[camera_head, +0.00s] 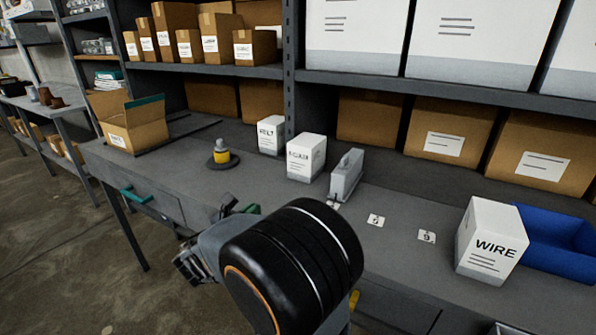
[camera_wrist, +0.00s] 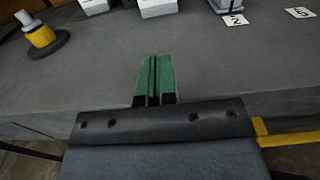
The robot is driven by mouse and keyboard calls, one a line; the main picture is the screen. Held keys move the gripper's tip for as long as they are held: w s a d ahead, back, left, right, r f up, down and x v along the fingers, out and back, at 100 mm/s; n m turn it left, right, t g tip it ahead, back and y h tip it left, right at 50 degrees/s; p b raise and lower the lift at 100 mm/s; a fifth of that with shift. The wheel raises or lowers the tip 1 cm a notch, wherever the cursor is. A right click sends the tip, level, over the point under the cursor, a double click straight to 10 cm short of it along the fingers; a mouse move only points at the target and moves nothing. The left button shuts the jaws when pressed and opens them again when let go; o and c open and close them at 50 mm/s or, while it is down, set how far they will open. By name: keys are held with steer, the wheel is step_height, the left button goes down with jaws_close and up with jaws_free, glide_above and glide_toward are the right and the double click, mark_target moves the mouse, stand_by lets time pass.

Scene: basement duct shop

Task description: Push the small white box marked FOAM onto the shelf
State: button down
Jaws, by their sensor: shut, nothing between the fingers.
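Two small white boxes stand upright at the back of the grey bench: a left box (camera_head: 271,135) and a right box (camera_head: 306,157). Their lettering is too blurred to read surely, so I cannot tell whether either says FOAM. Their lower parts show at the top of the wrist view, left box (camera_wrist: 95,5) and right box (camera_wrist: 158,8). A larger white box marked WIRE (camera_head: 490,240) stands at the right. The shelf (camera_head: 400,87) runs above the bench. My gripper (camera_wrist: 155,62) has green fingers pressed together and empty, over the bench's front part, apart from the boxes.
A grey metal piece (camera_head: 346,174) stands right of the small boxes. A yellow-and-grey knob on a dark disc (camera_head: 221,158) stands left. An open carton (camera_head: 135,125) and blue bin (camera_head: 555,240) flank the bench. Small number tags (camera_head: 376,220) lie on it. The mid-left bench top is clear.

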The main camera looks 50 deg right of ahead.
mark_target(301, 168)
steer(key=x, duration=2.3)
steer(key=shift+d, duration=0.1)
